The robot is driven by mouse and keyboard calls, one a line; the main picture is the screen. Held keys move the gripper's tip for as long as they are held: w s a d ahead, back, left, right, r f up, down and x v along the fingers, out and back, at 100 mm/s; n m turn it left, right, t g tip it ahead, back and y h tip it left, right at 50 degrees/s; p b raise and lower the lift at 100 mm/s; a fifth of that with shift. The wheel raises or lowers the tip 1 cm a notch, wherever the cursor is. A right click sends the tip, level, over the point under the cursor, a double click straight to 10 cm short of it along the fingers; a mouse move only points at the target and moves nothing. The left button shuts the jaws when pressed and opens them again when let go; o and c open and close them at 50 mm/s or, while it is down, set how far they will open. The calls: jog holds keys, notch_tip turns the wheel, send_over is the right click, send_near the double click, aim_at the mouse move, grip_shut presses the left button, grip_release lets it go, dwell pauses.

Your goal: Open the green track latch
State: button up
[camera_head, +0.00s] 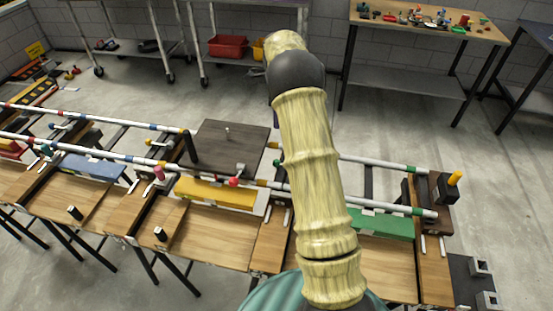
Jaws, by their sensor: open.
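A long green block (385,225) lies on the right-hand wooden section of the track bench, with its left end hidden behind my arm. A pale rail with green bands (413,209) runs just behind it. A small grey-white piece (368,211) sits at the block's back edge. I cannot tell which part is the green track latch itself. My arm rises through the middle of the view and covers part of this section. My gripper is not visible; the arm's upper joint is the last clear part.
A yellow block (215,193) and a blue block (88,167) lie on sections to the left. A dark square plate (232,140) stands behind the yellow one. A cluttered table (410,80) is at the back.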

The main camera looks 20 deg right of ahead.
jog(key=s+f, duration=0.1)
jog(key=f, duration=0.4)
jog(key=s+f, duration=0.1)
jog(key=f, duration=0.5)
jog(key=s+a+f, duration=0.1)
jog(key=f, duration=0.4)
jog(key=shift+a+f+b, duration=0.1)
jog(key=shift+f+b, duration=0.15)
jog(key=shift+b, duration=0.05)
grip_shut()
